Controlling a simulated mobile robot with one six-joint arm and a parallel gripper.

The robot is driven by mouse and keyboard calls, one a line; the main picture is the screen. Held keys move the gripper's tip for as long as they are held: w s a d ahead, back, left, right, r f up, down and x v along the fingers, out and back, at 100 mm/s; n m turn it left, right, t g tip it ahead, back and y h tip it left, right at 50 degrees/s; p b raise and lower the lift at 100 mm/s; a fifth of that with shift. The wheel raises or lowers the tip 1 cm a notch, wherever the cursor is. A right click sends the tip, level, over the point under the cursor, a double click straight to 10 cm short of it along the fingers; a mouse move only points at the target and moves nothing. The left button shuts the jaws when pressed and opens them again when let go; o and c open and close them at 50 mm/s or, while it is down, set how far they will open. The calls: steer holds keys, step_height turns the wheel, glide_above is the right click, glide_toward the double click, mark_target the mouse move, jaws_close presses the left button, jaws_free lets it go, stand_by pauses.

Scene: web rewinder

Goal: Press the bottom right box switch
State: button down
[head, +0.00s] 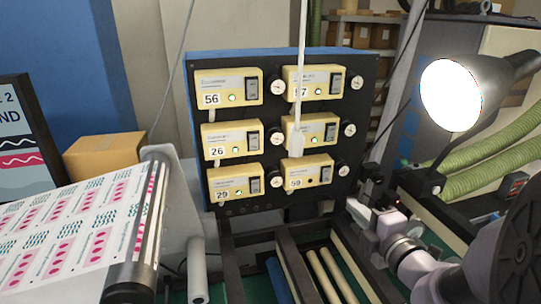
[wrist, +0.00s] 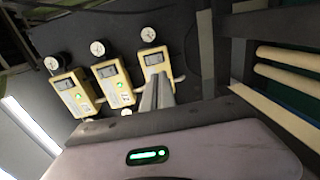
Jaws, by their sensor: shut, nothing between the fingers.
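The bottom right box (head: 296,184) is cream, labelled 59, on a dark upright panel (head: 270,120). Its dark switch (head: 326,174) is at the right end of its face, and its small lamp looks unlit. My gripper (head: 371,172) is shut and empty, to the right of this box in the head view. In the wrist view, my closed fingers (wrist: 157,92) overlap the lower part of the rightmost box (wrist: 153,57), which appears to be the same box; its switch shows above the fingertips. I cannot tell whether they touch it.
Round gauges (head: 343,170) project beside the boxes. A white cord (head: 301,60) hangs before the right column. A bright lamp (head: 450,95) and rollers (head: 325,275) are nearby.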

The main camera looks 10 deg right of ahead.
mark_target(327, 181)
steer(key=w+p, duration=0.1)
steer(key=w, duration=0.3)
steer(key=w+f+p, duration=0.1)
steer(key=w+p, duration=0.1)
steer(key=w, duration=0.2)
steer(key=w+p, duration=0.2)
steer(key=w, duration=0.2)
steer(key=shift+a+f, duration=0.15)
steer(key=shift+f, duration=0.05)
steer(key=shift+w+p, duration=0.1)
steer(key=shift+p, duration=0.25)
steer(key=shift+f, duration=0.1)
